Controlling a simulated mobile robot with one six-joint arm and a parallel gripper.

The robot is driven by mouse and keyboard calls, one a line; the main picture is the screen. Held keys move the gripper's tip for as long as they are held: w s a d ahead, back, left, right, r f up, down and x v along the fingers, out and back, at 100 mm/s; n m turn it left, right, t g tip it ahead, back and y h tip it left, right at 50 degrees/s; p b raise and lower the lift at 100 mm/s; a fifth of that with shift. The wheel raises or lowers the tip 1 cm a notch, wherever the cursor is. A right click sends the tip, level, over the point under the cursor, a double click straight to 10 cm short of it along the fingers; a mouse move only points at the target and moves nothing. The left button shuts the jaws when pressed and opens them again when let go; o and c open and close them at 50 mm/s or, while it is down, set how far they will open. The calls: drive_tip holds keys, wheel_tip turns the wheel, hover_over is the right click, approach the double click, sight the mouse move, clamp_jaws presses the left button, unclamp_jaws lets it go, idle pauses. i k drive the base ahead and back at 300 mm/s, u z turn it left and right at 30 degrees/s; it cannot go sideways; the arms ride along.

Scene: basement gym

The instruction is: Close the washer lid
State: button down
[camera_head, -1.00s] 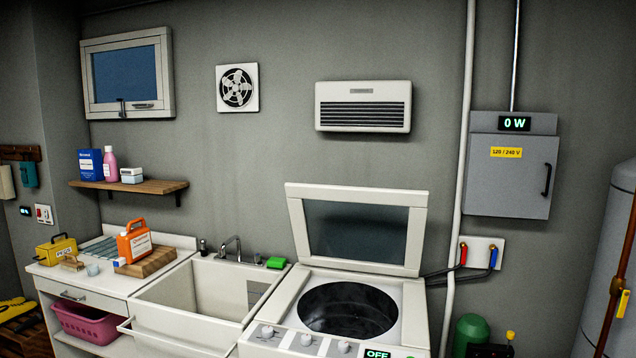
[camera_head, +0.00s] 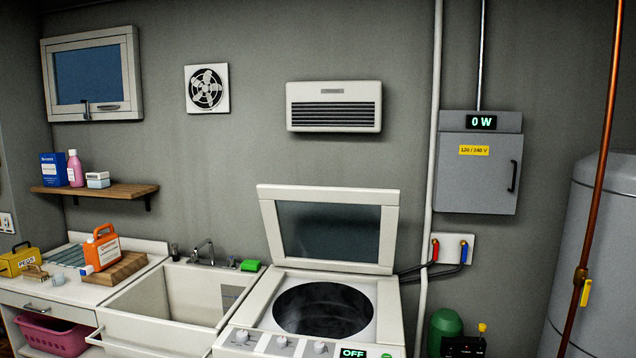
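The white top-loading washer (camera_head: 390,312) stands at the lower middle against the wall. Its lid (camera_head: 328,229), a white frame with a dark glass pane, is raised and leans back near the wall. The round dark drum opening (camera_head: 322,309) is uncovered. The control panel at its front has several knobs and a display (camera_head: 353,353) reading OFF. My gripper and arm are not in view.
A white utility sink (camera_head: 180,300) with a faucet and a green sponge (camera_head: 250,265) adjoins the washer on the left. Red and blue valves (camera_head: 450,248), hoses and a vertical pipe (camera_head: 427,200) are at its right. A green tank (camera_head: 445,328) stands low beside it.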

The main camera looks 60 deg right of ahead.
sight(388, 199)
drive_tip(key=i, duration=1.3)
drive_tip(key=z, duration=3.25)
drive_tip(key=i, duration=0.1)
drive_tip(key=u, duration=1.7)
